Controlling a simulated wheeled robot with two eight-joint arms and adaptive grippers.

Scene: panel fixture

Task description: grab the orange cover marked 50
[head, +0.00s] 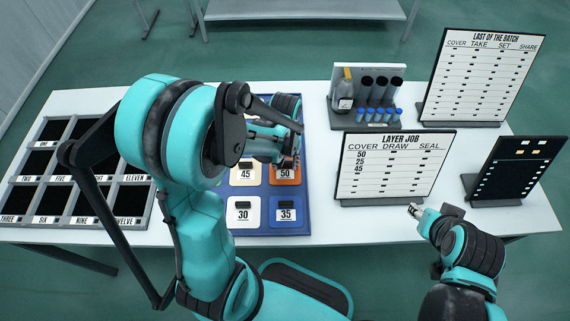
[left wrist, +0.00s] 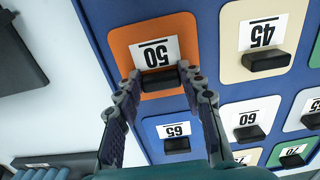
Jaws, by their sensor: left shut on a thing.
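The orange cover marked 50 (left wrist: 181,30) sits in the blue panel (left wrist: 100,40), with a black handle on it. It also shows in the head view (head: 285,180), partly hidden by my left arm. My left gripper (left wrist: 162,78) is shut on the black handle of this cover, one finger at each end. The cover looks level with its neighbours; I cannot tell whether it is lifted. My right gripper (head: 415,210) is over the table's front right, apart from the covers; its fingers are too small to read.
Covers marked 45 (left wrist: 250,35), 65 (left wrist: 168,135) and 60 (left wrist: 247,120) lie close by. A slotted tray (head: 60,222) stands at the left.

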